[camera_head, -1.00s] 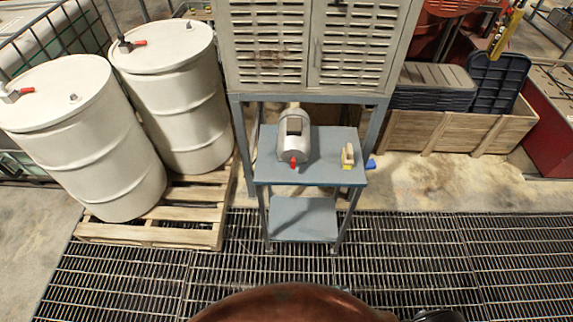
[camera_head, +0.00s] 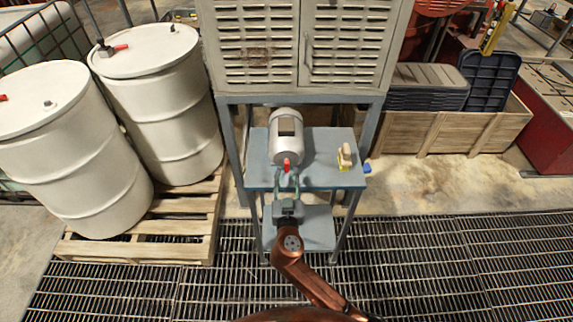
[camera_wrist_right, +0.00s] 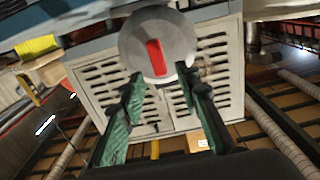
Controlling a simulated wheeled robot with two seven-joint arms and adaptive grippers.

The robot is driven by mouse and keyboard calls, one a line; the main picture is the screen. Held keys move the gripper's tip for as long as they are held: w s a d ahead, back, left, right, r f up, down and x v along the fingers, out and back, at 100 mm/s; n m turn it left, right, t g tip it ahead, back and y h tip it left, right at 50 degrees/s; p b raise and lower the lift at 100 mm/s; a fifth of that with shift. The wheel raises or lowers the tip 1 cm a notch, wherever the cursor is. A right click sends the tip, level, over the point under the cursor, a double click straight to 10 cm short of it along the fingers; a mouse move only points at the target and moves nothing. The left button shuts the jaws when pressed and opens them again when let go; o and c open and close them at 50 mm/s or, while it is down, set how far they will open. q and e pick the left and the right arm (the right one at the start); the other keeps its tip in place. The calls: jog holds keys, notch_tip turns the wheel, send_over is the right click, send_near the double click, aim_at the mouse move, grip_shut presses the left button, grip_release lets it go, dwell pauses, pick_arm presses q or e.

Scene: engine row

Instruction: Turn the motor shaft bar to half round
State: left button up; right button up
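The motor (camera_head: 286,138) is a grey cylinder on the blue-grey table, with its round end toward me. Its red shaft bar (camera_head: 287,165) sticks out of that end. In the right wrist view the red bar (camera_wrist_right: 156,57) lies across the grey round face, close to upright in the picture and slightly tilted. My right gripper (camera_head: 287,186) is just in front of the bar. In the wrist view its green-padded fingers (camera_wrist_right: 160,78) are spread apart with nothing between the pads, and the bar lies just beyond the tips. My left gripper is not seen.
The table (camera_head: 318,172) also holds a small yellow and beige item (camera_head: 344,158) to the right of the motor. A louvred cabinet (camera_head: 300,45) stands above and behind. White drums (camera_head: 160,95) on a pallet stand left. The grated floor (camera_head: 430,260) in front is clear.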

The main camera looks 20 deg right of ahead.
aim_at(287, 166)
jog(key=x, duration=0.5)
jog(key=shift+w+f, duration=0.1)
jog(key=shift+w, duration=0.05)
jog(key=shift+c, duration=0.5)
grip_shut()
